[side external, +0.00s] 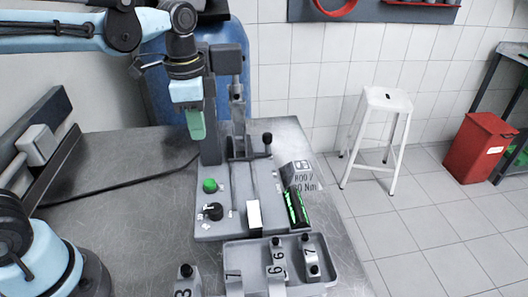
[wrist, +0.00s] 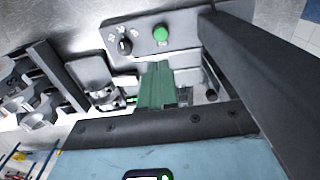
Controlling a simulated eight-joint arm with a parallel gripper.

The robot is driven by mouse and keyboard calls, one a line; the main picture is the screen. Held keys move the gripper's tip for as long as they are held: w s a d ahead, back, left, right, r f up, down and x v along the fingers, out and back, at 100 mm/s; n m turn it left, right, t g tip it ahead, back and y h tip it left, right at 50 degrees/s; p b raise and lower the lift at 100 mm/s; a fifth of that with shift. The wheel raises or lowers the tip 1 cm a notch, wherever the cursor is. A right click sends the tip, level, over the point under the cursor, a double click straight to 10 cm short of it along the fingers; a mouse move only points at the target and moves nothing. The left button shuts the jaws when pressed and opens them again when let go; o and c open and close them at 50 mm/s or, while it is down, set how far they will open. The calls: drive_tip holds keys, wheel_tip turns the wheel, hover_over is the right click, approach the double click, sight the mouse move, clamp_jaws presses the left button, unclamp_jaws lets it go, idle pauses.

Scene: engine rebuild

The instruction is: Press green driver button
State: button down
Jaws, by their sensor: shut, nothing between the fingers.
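The green driver button (side external: 209,185) sits on the grey base plate of the driver station, above a black selector knob (side external: 213,211). In the wrist view the button (wrist: 160,33) is to the right of the knob (wrist: 125,46). My gripper (side external: 196,133) has green fingers and is shut and empty. It hangs pointing down above and behind the button in the side view, apart from it. In the wrist view the gripper's fingers (wrist: 157,70) show just below the button in the picture.
A dark upright column (side external: 209,120) stands close beside my gripper. A display block (side external: 298,175) reads about 800 and 80 Nm. A grey tray (side external: 255,250) with numbered parts sits at the front. A white stool (side external: 386,100) and red bin (side external: 478,147) stand off the bench.

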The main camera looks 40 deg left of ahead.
sight(209, 182)
wheel_tip(209, 182, down, 13)
drive_tip(key=shift+w+r, duration=0.15)
idle(0.4)
idle(0.4)
drive_tip(key=shift+f, duration=1)
drive_tip(key=shift+w+r, duration=0.1)
wheel_tip(209, 182, up, 14)
drive_tip(key=shift+s, duration=0.25)
drive_tip(key=shift+r, duration=0.1)
idle(0.5)
drive_tip(key=s+a+f+n+t, duration=0.2)
drive_tip(key=s+n+t, duration=0.2)
drive_tip(key=n, duration=0.5)
drive_tip(key=t, duration=0.2)
drive_tip(key=shift+s+a+f+t, duration=0.4)
